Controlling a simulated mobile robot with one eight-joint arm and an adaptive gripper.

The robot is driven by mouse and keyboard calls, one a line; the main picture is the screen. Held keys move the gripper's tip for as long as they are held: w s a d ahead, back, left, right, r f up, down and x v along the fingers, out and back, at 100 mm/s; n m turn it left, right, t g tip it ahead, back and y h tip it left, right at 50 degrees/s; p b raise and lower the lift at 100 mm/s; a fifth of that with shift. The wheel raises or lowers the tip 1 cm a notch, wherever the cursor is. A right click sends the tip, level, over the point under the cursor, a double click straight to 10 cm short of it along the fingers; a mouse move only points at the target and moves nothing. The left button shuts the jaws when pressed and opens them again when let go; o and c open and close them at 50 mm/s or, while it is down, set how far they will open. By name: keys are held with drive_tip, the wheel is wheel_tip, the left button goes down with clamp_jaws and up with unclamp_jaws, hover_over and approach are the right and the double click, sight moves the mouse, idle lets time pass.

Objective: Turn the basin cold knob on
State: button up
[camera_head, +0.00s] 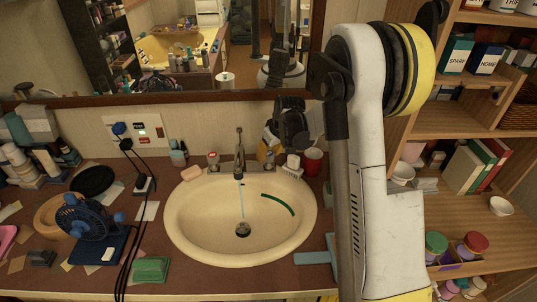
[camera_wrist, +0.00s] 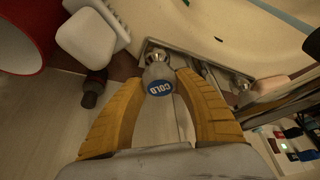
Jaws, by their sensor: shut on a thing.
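The basin cold knob (camera_wrist: 158,78) shows in the wrist view, a metal knob with a round blue label reading COLD. My gripper (camera_wrist: 161,86) has its two yellow fingers closed on either side of it. In the head view my gripper (camera_head: 268,151) is at the right side of the faucet (camera_head: 239,155) and hides the cold knob. The other knob (camera_head: 213,159), with a red mark, stands left of the faucet. A thin bluish stream of water (camera_head: 241,205) runs from the spout to the drain of the cream basin (camera_head: 190,238).
A red cup (camera_head: 313,160) and a small white object (camera_head: 293,162) stand close to the right of my gripper. Pink soap (camera_head: 191,173) lies left of the faucet. A dark green curved strip (camera_head: 278,203) is in the basin. A mirror is behind, shelves at right.

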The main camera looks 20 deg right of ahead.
idle(0.4)
drive_tip(key=o, duration=1.2)
drive_tip(key=v, duration=1.2)
drive_tip(key=shift+w, duration=0.1)
